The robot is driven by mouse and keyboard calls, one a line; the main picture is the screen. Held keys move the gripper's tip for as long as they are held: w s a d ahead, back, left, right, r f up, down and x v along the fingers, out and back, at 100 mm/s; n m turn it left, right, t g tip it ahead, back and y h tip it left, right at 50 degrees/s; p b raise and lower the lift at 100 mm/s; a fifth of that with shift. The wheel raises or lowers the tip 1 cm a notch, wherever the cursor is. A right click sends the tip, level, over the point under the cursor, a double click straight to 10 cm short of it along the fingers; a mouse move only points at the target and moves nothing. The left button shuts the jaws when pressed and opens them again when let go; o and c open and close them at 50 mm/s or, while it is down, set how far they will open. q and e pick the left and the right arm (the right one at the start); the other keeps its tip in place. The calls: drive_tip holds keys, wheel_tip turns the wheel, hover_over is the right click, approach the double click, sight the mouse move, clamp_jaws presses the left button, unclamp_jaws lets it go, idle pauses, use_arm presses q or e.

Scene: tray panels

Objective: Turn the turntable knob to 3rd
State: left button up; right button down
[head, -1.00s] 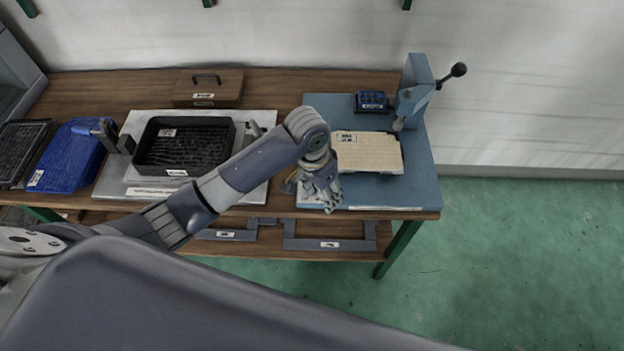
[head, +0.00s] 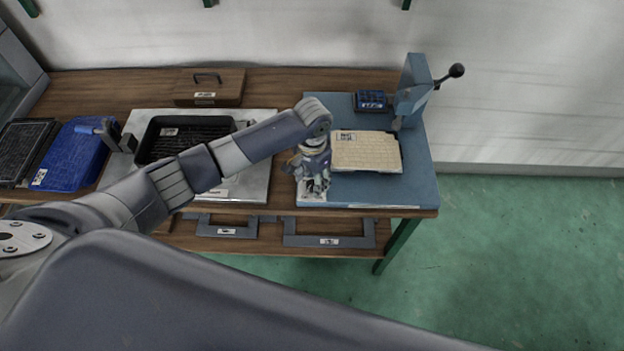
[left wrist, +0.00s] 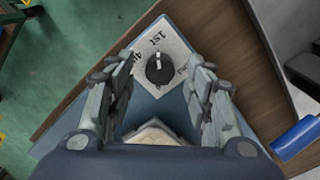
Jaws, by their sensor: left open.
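The turntable knob (left wrist: 160,69) is a round black dial with a white pointer mark, on a white label plate (left wrist: 178,50) in the left wrist view. "1st" and a partly covered "4th" can be read on the plate. The pointer mark lies toward the "1st" side. My left gripper (left wrist: 163,76) is open, its fingers on either side of the knob in this view; contact cannot be told. In the head view my left gripper (head: 315,184) is over the front left corner of the blue turntable base (head: 385,192) and hides the knob. My right gripper is not in view.
A cream panel (head: 367,152) lies on the blue base beside the gripper. A clamp with a black-knobbed lever (head: 457,71) and a small blue box (head: 371,101) stand behind. A black tray (head: 165,146) and a blue tray (head: 72,152) are left. Free floor lies right.

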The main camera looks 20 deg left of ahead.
use_arm(q)
drive_tip(key=shift+f, duration=0.85)
drive_tip(key=shift+c, duration=0.6)
drive_tip(key=c, duration=1)
drive_tip(key=shift+o, duration=0.2)
